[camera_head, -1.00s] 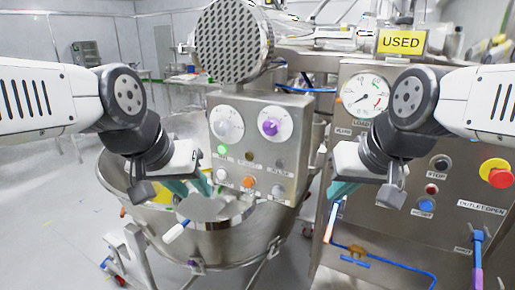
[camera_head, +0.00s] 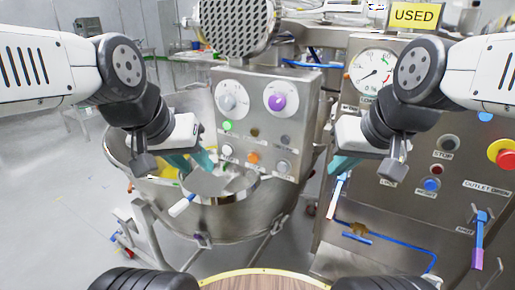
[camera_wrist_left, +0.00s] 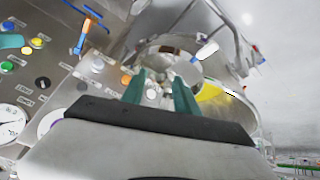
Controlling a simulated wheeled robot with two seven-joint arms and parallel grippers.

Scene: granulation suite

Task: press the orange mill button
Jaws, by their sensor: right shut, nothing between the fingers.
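The orange button (camera_head: 253,158) is low on the steel control panel (camera_head: 299,108) in the head view, between a white button (camera_head: 227,151) and a grey one. A green button (camera_head: 227,126) is above and to the left. The orange button also shows in the left wrist view (camera_wrist_left: 126,79), beside one finger. My left gripper (camera_head: 193,163) is to the left of the panel, apart from the orange button in the picture. Its teal fingers are spread and empty in the left wrist view (camera_wrist_left: 160,86). My right gripper (camera_head: 339,166) is shut and empty, right of the panel.
A steel bowl (camera_head: 222,220) on a wheeled frame stands below the panel. A round perforated head (camera_head: 237,25) is above it. A steel cabinet (camera_head: 385,225) with a gauge, buttons and a red-and-yellow stop knob (camera_head: 505,155) is at right. Open floor lies left.

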